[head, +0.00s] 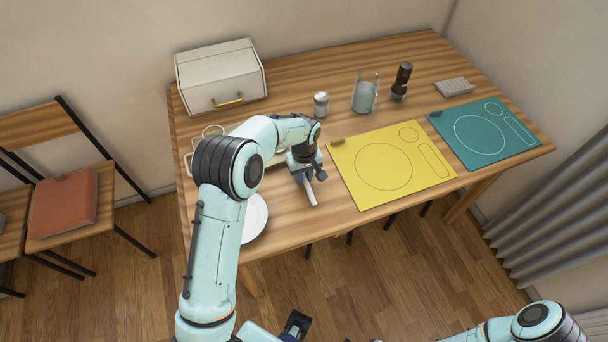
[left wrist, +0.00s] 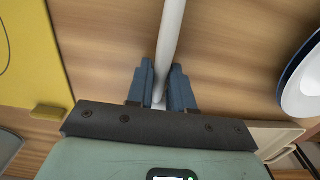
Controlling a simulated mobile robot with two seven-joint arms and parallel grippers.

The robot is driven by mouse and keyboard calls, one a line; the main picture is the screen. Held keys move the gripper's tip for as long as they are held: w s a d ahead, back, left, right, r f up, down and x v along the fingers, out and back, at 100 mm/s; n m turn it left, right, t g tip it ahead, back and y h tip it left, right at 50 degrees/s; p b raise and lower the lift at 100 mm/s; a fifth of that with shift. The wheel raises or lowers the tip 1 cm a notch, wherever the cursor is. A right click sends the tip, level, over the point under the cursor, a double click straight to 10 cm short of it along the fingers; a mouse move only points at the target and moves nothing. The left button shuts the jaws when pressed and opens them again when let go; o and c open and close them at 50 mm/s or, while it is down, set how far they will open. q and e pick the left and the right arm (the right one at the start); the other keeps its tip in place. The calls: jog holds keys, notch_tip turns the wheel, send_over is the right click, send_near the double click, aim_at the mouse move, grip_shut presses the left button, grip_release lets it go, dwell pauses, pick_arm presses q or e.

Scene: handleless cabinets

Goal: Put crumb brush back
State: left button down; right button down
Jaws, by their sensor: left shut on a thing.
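My left gripper (head: 308,176) is over the front part of the wooden table, left of the yellow mat. It is shut on a slim pale rod, which I take to be the crumb brush (head: 310,193). In the left wrist view, the rod (left wrist: 171,40) runs between the two blue fingers (left wrist: 161,88) and out past their tips. The brush's other end is hidden by the gripper, and no bristles show. I cannot tell whether the rod touches the table.
A yellow mat (head: 385,165) and a teal mat (head: 482,134) lie to the right. A white plate (head: 254,218) is partly behind my arm. A pale box with a gold handle (head: 220,78), shaker (head: 321,104), glass jug (head: 365,94), dark grinder (head: 401,80) and grey block (head: 454,87) stand behind.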

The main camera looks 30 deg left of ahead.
aim_at(304, 175)
pick_arm(q)
jog(key=shift+f, duration=0.15)
jog(key=c, duration=1)
grip_release()
notch_tip(304, 175, up, 12)
jog(key=p, duration=0.1)
jog(key=shift+r, duration=0.2)
